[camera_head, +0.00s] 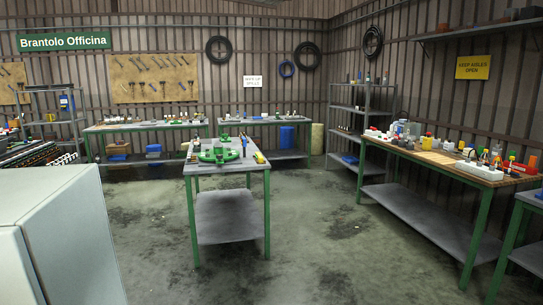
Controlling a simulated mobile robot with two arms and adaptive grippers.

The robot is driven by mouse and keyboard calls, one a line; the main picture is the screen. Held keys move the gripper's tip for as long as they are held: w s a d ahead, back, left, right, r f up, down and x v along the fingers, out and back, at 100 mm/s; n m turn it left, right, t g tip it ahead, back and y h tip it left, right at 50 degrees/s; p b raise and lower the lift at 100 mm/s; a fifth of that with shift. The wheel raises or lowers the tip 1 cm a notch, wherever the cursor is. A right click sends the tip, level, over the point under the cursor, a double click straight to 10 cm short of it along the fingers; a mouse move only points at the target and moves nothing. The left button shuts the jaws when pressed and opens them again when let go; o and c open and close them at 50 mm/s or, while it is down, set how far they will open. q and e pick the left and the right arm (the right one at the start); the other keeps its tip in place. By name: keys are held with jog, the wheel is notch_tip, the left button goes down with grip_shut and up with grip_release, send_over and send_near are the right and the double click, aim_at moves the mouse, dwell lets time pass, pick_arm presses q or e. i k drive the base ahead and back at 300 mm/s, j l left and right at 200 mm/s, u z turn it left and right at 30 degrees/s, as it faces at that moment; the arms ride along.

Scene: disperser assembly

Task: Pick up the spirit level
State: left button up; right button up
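I cannot make out a spirit level for certain at this distance. A small yellow, elongated item (259,157) lies at the right edge of the middle workbench (227,169); it is too small to identify. Beside it on that bench is a green assembly (218,155) with rounded parts. Neither of my grippers shows in the head view.
A pale grey block (60,235) fills the lower left. A long bench (440,167) crowded with small items stands along the right wall. More benches (148,126) and a shelf rack (362,115) line the back. Open floor (330,230) lies between the middle and right benches.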

aim_at(260, 158)
jog(key=i+l, duration=0.2)
jog(key=i, duration=0.2)
jog(key=i+l, duration=0.15)
jog(key=i, duration=0.3)
jog(key=i+l, duration=0.2)
jog(key=i, duration=0.2)
jog(key=i+l, duration=0.2)
jog(key=i, duration=0.2)
